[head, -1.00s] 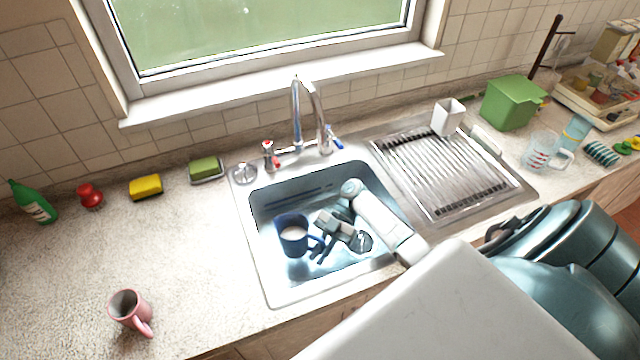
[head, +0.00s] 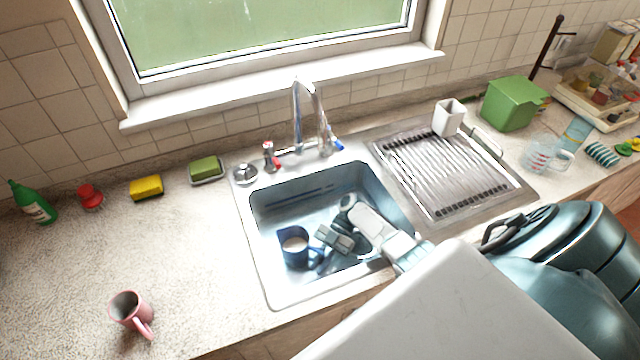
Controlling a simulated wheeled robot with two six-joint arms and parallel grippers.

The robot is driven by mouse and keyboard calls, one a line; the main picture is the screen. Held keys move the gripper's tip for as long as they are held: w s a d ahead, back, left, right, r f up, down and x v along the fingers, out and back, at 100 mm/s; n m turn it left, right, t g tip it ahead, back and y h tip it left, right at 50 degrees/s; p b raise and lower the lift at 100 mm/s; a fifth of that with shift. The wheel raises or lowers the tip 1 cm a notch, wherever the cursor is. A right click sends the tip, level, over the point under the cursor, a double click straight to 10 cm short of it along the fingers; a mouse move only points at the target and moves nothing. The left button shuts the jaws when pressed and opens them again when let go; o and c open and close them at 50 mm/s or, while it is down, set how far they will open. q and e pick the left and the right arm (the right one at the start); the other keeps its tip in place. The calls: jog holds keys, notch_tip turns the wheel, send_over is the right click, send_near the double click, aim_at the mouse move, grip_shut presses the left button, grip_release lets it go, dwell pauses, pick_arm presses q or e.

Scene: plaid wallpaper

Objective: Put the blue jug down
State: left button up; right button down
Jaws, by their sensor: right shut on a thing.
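The blue jug (head: 293,250) is a dark blue mug-like vessel, upright inside the sink basin (head: 300,297), with pale contents or a pale inside showing at its top. My right gripper (head: 320,262) reaches into the basin from the right and is shut on the jug at its handle side. The handle is partly hidden by the fingers. The jug is low in the basin, at or close to its floor; I cannot tell whether it touches. My left gripper is not in view.
A tap (head: 310,115) stands behind the basin. A ribbed drainer (head: 450,180) with a white holder (head: 448,117) is to the right. Sponges and a green bottle (head: 33,203) line the back.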

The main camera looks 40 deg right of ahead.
jog(key=shift+f, duration=0.1)
jog(key=c, duration=1.5)
grip_release()
jog(key=shift+o, duration=0.2)
jog(key=shift+w+d, duration=0.1)
jog(key=shift+d, duration=0.15)
jog(key=b+v, duration=0.4)
jog(key=v, duration=0.2)
jog(key=shift+d, duration=0.2)
jog(key=shift+w+d+r, duration=0.15)
jog(key=shift+d+r, duration=0.1)
jog(key=shift+r, duration=0.2)
